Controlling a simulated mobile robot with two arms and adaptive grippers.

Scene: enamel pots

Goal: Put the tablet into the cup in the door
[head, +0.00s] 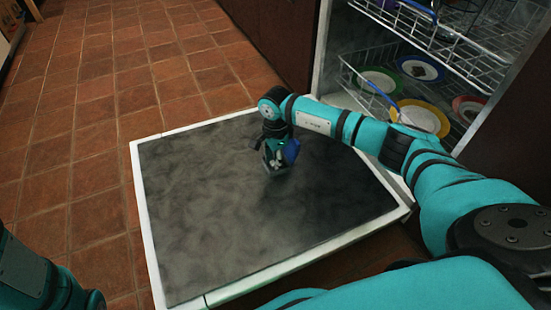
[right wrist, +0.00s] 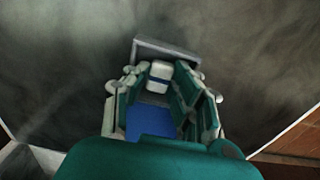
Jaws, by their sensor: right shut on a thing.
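The white tablet (right wrist: 160,70) shows in the right wrist view between the fingertips of my right gripper (right wrist: 167,82). The gripper is shut on it. A grey rectangular rim, the cup in the door (right wrist: 163,46), shows just beyond the fingertips. I cannot tell whether the tablet is inside the cup or above it. In the head view my right gripper (head: 276,164) points down close over the middle of the open door (head: 215,220) and hides the cup and tablet. My left gripper is out of view; only part of that arm shows at the lower left.
The dishwasher stands open at the upper right. Its lower rack (head: 365,82) holds several plates, including a yellow-rimmed one (head: 420,118), and an upper rack (head: 450,40) hangs above. The rest of the door's inner face is bare. Tiled floor (head: 90,120) is clear at left.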

